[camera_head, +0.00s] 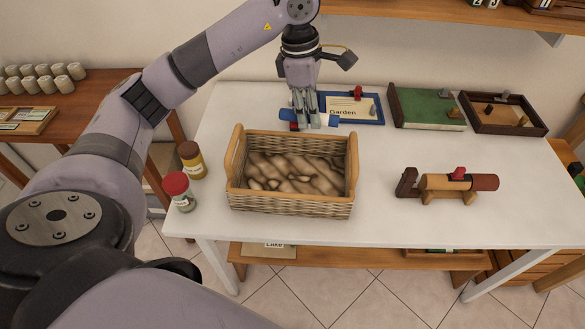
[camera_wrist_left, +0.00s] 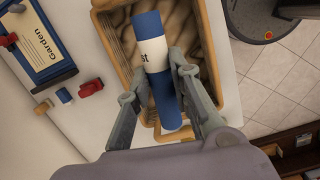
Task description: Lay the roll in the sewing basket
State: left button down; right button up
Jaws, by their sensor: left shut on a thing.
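The blue roll with a white label band (camera_wrist_left: 164,95) is between the two fingers of my left gripper (camera_wrist_left: 155,78) in the left wrist view. In the head view that gripper (camera_head: 307,124) points down near the basket's back rim, shut on the roll. Blue parts of the roll (camera_head: 287,114) show beside the fingers, which hide its middle. The wicker sewing basket (camera_head: 290,202) has wooden end handles and a brown patterned lining. In the wrist view the roll overlaps the basket (camera_wrist_left: 110,50); its height above it is hard to tell. My right gripper is not in view.
A blue Garden tray (camera_head: 378,108), a green tray (camera_head: 428,106) and a brown tray (camera_head: 505,113) stand along the back. Two jars (camera_head: 178,190) stand left of the basket. A wooden stand with a cylinder (camera_head: 448,184) is at right. White table shows between.

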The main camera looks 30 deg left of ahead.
pick_arm(q)
jog(key=w+a+n+y+b, duration=0.1)
jog(key=w+a+n, duration=0.3)
jog(key=n, duration=0.6)
send_over(297, 168)
jog(key=shift+t, duration=0.4)
jog(key=shift+s+a+f+p, duration=0.1)
jog(key=shift+s+f+p, duration=0.1)
jog(key=shift+f, duration=4.7)
jog(key=shift+s+f+p, duration=0.1)
jog(key=shift+s+f, duration=0.05)
jog(key=shift+f, duration=4.7)
jog(key=shift+f+b, duration=0.55)
jog(key=shift+f, duration=0.05)
jog(key=c, duration=1.4)
grip_release()
jog(key=shift+c, duration=0.2)
